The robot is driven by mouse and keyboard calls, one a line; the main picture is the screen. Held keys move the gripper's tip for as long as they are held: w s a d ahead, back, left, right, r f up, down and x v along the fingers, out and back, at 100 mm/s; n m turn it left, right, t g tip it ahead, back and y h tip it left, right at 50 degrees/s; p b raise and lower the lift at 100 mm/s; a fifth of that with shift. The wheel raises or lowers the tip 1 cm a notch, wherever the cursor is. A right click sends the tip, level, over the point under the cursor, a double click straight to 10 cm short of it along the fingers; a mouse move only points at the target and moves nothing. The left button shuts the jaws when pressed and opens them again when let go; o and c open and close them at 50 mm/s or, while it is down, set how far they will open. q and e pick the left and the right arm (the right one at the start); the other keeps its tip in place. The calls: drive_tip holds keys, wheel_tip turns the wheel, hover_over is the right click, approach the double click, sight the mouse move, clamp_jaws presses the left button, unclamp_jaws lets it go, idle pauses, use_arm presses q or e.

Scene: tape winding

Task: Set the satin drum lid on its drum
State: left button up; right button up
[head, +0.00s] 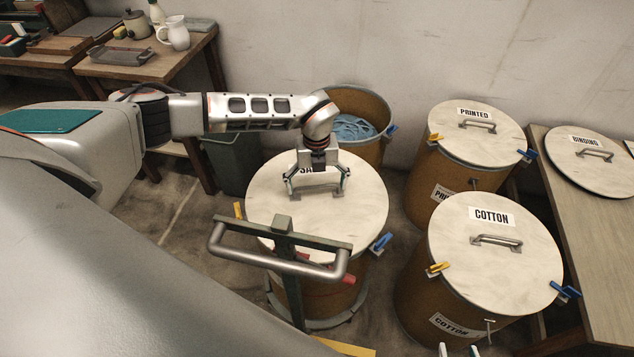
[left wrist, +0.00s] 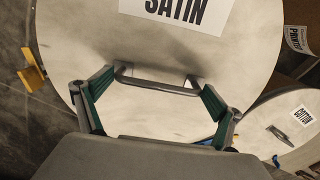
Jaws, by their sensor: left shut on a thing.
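The pale round satin lid (head: 268,203) lies over a brown drum (head: 338,297), its rim close around the drum top; I cannot tell whether it is fully seated. Its SATIN label (left wrist: 180,10) is clear in the left wrist view and partly hidden in the head view. My left gripper (head: 318,190) is over the lid's middle, shut on its metal handle (left wrist: 157,82), one finger at each end. A yellow clip (head: 238,210) and a blue clip (head: 381,243) are at the drum's rim. My right gripper (head: 458,351) shows only two separated fingertips at the bottom edge.
A trolley handle (head: 280,262) stands in front of the drum. An open drum (head: 374,101) with blue contents stands behind. The lidded PRINTED drum (head: 460,185) and COTTON drum (head: 415,280) stand right. The BINDING lid (head: 580,172) lies on a table (head: 590,250).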

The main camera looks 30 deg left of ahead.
use_arm(q)
drive_tip(key=shift+r, duration=0.1)
drive_tip(key=o, duration=1.8)
wheel_tip(320, 180, up, 12)
drive_tip(key=shift+d, duration=0.1)
